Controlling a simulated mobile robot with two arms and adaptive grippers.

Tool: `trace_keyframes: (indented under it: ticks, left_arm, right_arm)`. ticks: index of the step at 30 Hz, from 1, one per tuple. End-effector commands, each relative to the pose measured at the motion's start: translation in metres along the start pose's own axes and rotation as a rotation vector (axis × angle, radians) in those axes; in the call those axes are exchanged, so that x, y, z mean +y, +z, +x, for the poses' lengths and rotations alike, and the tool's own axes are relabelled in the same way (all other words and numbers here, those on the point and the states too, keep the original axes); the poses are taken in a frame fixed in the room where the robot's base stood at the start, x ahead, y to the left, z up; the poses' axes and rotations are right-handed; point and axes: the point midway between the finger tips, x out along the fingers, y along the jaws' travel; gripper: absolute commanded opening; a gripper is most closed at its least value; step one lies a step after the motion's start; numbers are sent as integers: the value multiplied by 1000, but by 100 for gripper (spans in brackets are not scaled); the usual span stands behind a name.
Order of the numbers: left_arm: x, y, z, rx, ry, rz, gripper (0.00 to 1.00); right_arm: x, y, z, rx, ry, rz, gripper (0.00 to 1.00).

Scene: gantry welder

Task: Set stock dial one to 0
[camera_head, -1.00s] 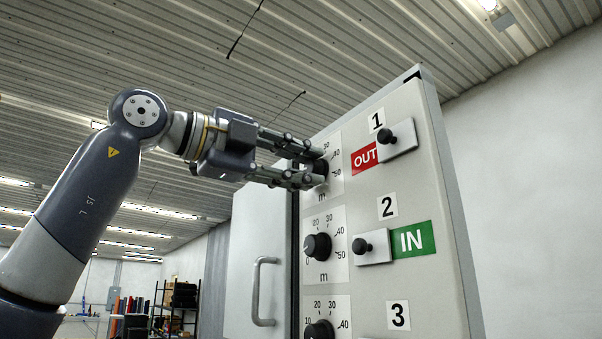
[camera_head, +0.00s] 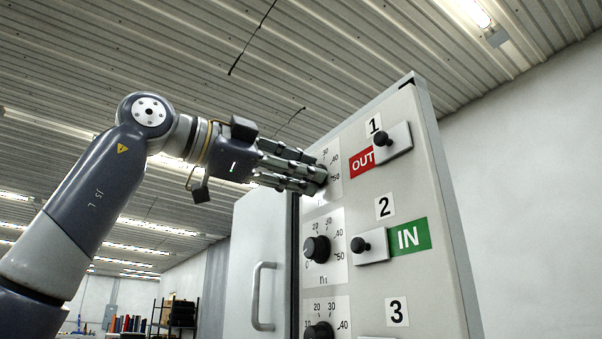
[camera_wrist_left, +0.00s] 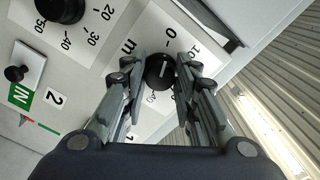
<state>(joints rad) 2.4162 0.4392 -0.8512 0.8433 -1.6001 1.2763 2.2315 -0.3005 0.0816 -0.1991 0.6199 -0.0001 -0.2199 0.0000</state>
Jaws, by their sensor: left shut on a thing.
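Stock dial one is a round black knob (camera_wrist_left: 160,72) with a pale line, on a white scale plate (camera_head: 334,188) at the top of the grey cabinet front. My left gripper (camera_head: 318,176) reaches it from the left and is shut on the knob, one finger on each side. In the left wrist view the gripper (camera_wrist_left: 161,66) straddles the knob. The pale line points up in that picture, roughly towards the 0. In the head view the fingers hide most of the knob. My right gripper is not in view.
Below are the second dial (camera_head: 317,248) and third dial (camera_head: 319,331). To the right are a small knob on a slider (camera_head: 392,141) by the red OUT label (camera_head: 362,161), and another (camera_head: 370,247) by the green IN label (camera_head: 409,237). A door handle (camera_head: 262,296) stands out at the left.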

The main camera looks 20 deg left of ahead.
Motion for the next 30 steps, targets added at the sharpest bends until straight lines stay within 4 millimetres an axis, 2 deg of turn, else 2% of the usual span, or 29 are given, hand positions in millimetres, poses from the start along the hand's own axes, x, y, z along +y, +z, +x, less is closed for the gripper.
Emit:
trace_keyframes:
  ticks: [12,13,15,26,30]
  left_arm:
    - [2,2,1,-3,5,-10,4]
    - [2,2,1,-3,6,-10,32]
    - [1,2,1,-3,5,-9,48]
    - [1,1,-1,-1,2,-7,48]
    - [0,0,-15,0,0,-6,48]
  right_arm:
    - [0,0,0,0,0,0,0]
    - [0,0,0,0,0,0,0]
    - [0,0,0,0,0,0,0]
    - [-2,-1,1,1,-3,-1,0]
    - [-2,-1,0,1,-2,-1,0]
